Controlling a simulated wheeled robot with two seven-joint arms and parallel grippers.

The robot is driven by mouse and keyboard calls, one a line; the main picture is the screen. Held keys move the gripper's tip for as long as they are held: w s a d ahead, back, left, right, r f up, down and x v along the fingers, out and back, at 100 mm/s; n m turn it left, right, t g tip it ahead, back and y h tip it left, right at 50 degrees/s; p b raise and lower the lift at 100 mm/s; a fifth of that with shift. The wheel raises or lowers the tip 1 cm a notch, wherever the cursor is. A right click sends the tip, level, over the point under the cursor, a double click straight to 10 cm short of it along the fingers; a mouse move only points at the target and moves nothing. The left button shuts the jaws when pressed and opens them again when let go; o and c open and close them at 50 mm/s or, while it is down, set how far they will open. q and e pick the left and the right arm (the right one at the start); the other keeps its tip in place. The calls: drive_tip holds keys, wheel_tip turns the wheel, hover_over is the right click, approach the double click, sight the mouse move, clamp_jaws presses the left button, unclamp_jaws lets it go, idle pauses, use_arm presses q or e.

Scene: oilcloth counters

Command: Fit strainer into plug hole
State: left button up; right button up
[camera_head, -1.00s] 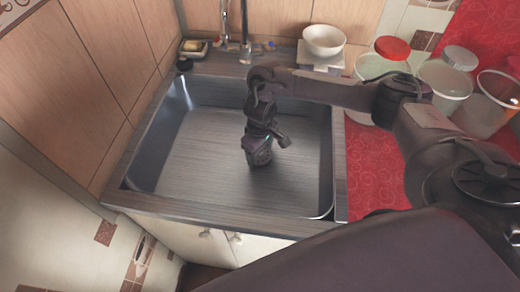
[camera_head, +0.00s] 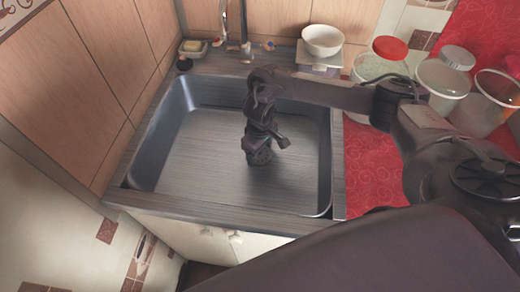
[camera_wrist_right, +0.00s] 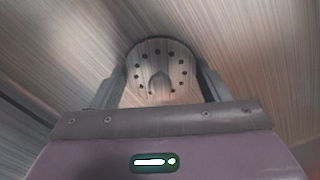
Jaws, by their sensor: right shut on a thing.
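The strainer (camera_wrist_right: 159,62) is a round metal disc with a ring of small dark holes and a raised knob in its middle. In the right wrist view it sits between the two fingers of my right gripper (camera_wrist_right: 160,86), which is shut on it. In the head view my right gripper (camera_head: 260,150) points down inside the sink basin (camera_head: 190,165), low over its floor. I cannot tell whether the strainer touches the floor. The plug hole is not visible, and my gripper and the strainer cover part of the basin floor. My left gripper is not in view.
The basin's walls surround the gripper, and the rest of its floor is bare. A faucet (camera_head: 245,50) stands behind. A soap dish (camera_head: 193,47) is at the back left.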

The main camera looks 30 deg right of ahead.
drive_tip(key=shift+s+a+f, duration=0.1)
drive_tip(key=shift+s+f, duration=0.15)
drive_tip(key=shift+f, duration=0.1)
drive_tip(key=o, duration=1)
drive_tip(key=shift+f, duration=0.1)
drive_tip(key=shift+s+a, duration=0.1)
drive_tip(key=shift+w+a+r+p, duration=0.1)
drive_tip(key=shift+w+r+p, duration=0.05)
drive_tip(key=shift+r+p, duration=0.4)
drive_tip(key=shift+w+a+r+p, duration=0.1)
drive_tip(key=shift+r+p, duration=0.3)
drive_tip(key=shift+p, duration=0.1)
drive_tip(key=shift+d+r+p, duration=0.15)
drive_tip(key=shift+r+p, duration=0.35)
drive_tip(key=shift+p, duration=0.05)
drive_tip(key=shift+d+r+p, duration=0.15)
drive_tip(key=shift+r+p, duration=0.35)
drive_tip(key=shift+w+r+p, duration=0.1)
drive_tip(key=shift+r+p, duration=2.15)
drive_tip(key=shift+p, duration=0.3)
